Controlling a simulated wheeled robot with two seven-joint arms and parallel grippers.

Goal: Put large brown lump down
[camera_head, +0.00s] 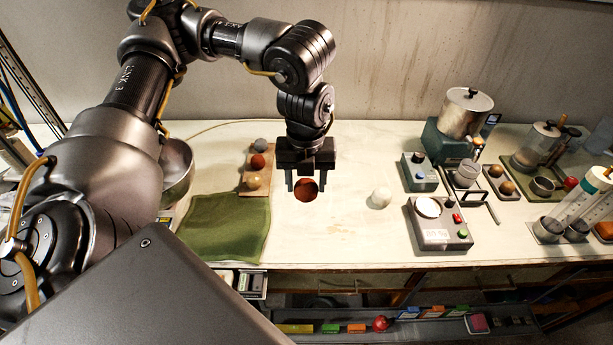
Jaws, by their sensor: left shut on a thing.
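The large brown lump (306,190) is a round reddish-brown ball in the head view. My left gripper (305,186) points down and is shut on it, with a finger on either side. The lump is over the pale worktop (330,235); I cannot tell whether it touches the surface. My right gripper is not in view.
A wooden board (247,191) with several small balls and a green cloth (218,225) lie to the left. A white ball (381,197) and a scale (437,222) are to the right. Machines and jars fill the right end. Bare worktop surrounds the lump.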

